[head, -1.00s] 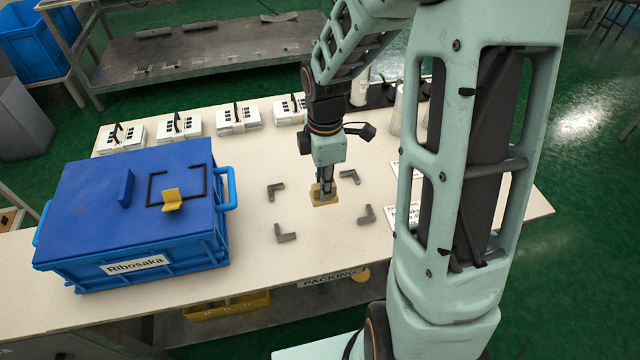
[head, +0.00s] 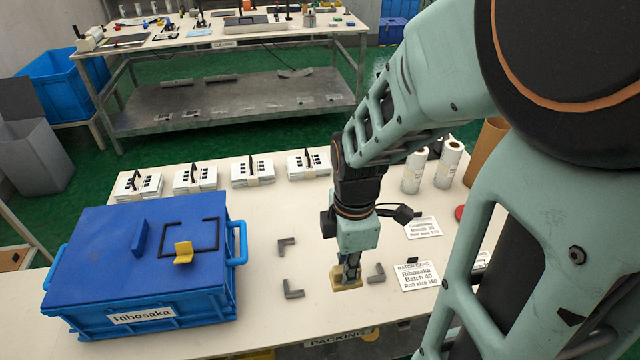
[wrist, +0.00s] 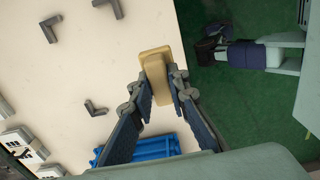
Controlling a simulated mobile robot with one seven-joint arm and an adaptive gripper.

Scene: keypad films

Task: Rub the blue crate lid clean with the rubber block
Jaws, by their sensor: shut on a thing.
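The blue crate (head: 150,292), labelled Ribosaka, stands at the left of the table with its blue lid (head: 95,245) on. A black open outline (head: 205,219), a yellow angled piece (head: 183,253) and a raised blue bar (head: 139,238) are on the lid. I cannot make out any dirt there. My gripper (head: 350,268) is right of the crate, pointing down and shut on the tan rubber block (head: 347,283). The block (wrist: 155,66) also shows between my fingers in the wrist view. I cannot tell whether it touches the table. Part of the crate (wrist: 150,148) shows below it.
Grey corner brackets (head: 292,289) lie around my gripper on the white table (head: 240,330). White packs (head: 195,178) line the back. Rolls (head: 449,165) and a batch card (head: 416,276) are to the right. The table between crate and brackets is clear.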

